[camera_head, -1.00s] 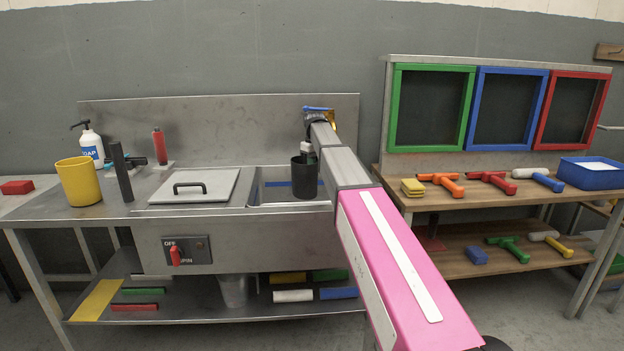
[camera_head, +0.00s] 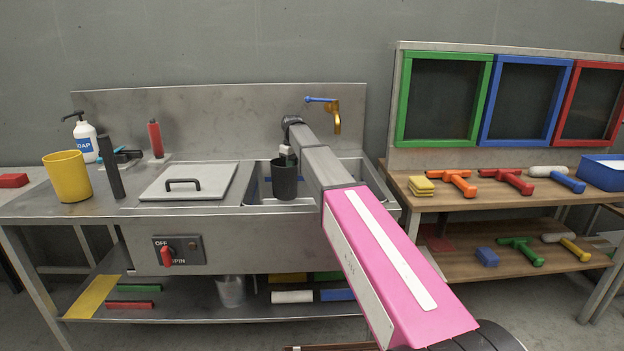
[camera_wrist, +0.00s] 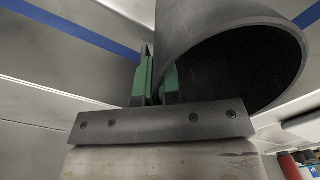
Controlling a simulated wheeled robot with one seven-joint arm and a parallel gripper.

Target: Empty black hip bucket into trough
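The black bucket (camera_head: 284,180) is a dark cylinder held upright over the sink trough (camera_head: 262,192) in the head view. In the wrist view the bucket (camera_wrist: 232,50) fills the upper right, with its round dark opening showing. My gripper (camera_wrist: 158,82) has green finger pads closed on the bucket's wall, one on each side of it. In the head view my gripper (camera_head: 287,158) is small and partly hidden by my arm. The bucket's contents are too dark to make out. A blue stripe runs along the trough's inner wall.
A brass tap with a blue lever (camera_head: 335,112) stands behind the trough, right of my gripper. A grey lid (camera_head: 188,181) with a black handle lies left of the trough. A yellow bucket (camera_head: 68,176) and soap bottle (camera_head: 86,140) stand farther left. Tools lie on the right bench (camera_head: 470,200).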

